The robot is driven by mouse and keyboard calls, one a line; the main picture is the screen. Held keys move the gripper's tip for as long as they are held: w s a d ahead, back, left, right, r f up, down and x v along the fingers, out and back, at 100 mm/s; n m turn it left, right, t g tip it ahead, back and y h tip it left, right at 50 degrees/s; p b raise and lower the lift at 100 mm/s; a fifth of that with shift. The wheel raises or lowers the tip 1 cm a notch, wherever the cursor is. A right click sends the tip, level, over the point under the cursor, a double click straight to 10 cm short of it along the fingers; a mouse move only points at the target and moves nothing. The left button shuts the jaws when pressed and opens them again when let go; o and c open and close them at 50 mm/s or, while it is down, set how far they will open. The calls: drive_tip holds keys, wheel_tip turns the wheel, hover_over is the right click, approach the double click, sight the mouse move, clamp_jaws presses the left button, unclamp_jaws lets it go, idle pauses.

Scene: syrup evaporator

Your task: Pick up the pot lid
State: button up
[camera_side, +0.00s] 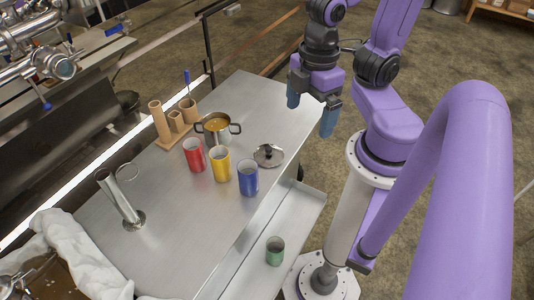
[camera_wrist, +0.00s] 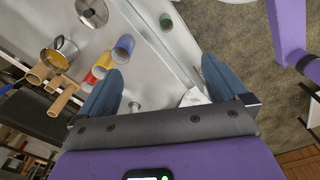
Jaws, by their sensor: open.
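The pot lid (camera_side: 268,155) is a round steel disc with a dark knob. It lies flat on the steel table, right of the pot and behind the blue cup. In the wrist view the lid (camera_wrist: 91,12) shows at the top edge, partly cut off. The pot (camera_side: 217,128) is steel with two dark handles and amber contents. My gripper (camera_side: 310,106) is open and empty, with blue fingers. It hangs above and to the right of the lid, apart from it, near the table's right edge. The wrist view shows my gripper's fingers (camera_wrist: 160,90) spread wide.
Red (camera_side: 194,154), yellow (camera_side: 220,164) and blue (camera_side: 248,178) cups stand left of and in front of the lid. A green cup (camera_side: 275,250) stands on the lower side shelf. A wooden holder (camera_side: 173,122) is behind the red cup. The table's far end is clear.

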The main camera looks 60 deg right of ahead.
drive_tip(key=c, duration=0.7)
drive_tip(key=n+t+h, duration=1)
drive_tip(key=n, duration=0.4)
approach(269, 148)
drive_tip(key=shift+x, duration=4.25)
